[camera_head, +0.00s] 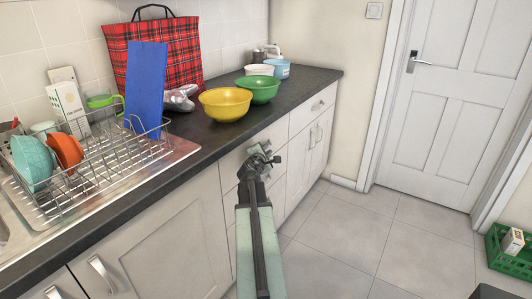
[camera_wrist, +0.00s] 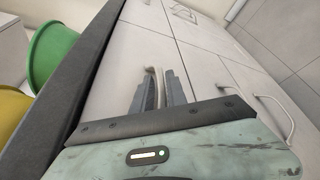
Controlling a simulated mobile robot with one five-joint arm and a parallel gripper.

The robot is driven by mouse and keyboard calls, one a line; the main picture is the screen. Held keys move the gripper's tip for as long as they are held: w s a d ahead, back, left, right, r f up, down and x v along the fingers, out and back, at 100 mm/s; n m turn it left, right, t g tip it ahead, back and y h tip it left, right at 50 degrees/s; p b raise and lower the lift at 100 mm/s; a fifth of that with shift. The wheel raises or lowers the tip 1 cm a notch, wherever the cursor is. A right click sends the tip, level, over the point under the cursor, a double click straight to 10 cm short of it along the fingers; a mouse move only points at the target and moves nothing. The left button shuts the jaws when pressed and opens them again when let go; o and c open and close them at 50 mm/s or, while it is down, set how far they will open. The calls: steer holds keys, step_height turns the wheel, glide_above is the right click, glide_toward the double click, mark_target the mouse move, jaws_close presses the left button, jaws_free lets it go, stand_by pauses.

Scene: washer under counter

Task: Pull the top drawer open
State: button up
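The top drawer (camera_head: 277,133) is a pale front just under the dark counter, partly covered by my gripper in the head view. It looks closed. My gripper (camera_head: 260,152) is at the drawer front. In the wrist view, the drawer's pale handle (camera_wrist: 156,78) lies between the two grey fingers of my gripper (camera_wrist: 159,78), one on each side. I cannot tell whether the fingers are clamped on the handle or just around it. Part of the handle is hidden behind the fingers.
Another drawer handle (camera_wrist: 276,112) shows to the right in the wrist view. The dark counter (camera_head: 212,138) overhangs the fronts and carries a yellow bowl (camera_head: 225,104) and a green bowl (camera_head: 259,89). The tiled floor (camera_head: 345,235) is clear; a green crate (camera_head: 512,262) stands at right.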

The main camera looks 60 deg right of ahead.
jaws_close()
stand_by(1.3)
